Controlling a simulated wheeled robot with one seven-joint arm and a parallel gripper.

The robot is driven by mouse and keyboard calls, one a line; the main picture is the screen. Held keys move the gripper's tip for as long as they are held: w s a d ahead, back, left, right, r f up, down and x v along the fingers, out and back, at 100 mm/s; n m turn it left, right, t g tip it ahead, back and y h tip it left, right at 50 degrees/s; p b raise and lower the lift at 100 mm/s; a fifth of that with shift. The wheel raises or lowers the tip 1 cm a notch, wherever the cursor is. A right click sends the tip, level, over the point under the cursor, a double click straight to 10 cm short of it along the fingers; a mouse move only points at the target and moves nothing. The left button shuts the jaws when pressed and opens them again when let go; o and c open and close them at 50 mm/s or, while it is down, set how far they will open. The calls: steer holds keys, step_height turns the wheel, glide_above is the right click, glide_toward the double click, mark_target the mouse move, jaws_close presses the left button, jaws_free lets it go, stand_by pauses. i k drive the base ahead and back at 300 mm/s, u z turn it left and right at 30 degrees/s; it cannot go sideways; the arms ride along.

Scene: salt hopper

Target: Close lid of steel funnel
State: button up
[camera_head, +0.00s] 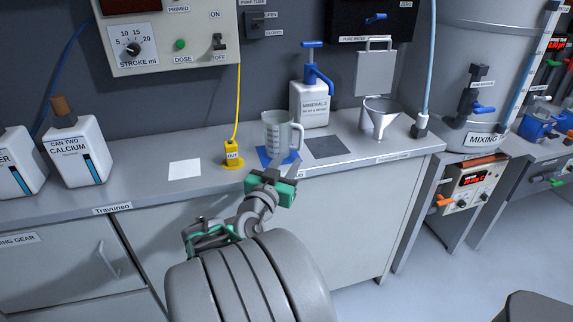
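The steel funnel (381,114) stands on the counter toward its right end, with its wide mouth facing up. Its flat square lid (375,72) stands open and upright behind and above the mouth, with a handle bar along its top edge. My gripper (285,166) is in front of the counter's middle, near the clear measuring jug, well to the left of the funnel and apart from it. Its fingers are small and seen from behind, so whether they are open or shut is unclear. Nothing held shows.
The measuring jug (281,134) stands on a blue mat, just beyond my gripper. A white minerals bottle (310,101) with a blue pump stands left of the funnel. A dark grey mat (326,147) lies bare between jug and funnel. A large mixing tank (482,60) stands at the right.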

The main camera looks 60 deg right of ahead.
mark_target(374, 69)
steer(key=z, duration=2.65)
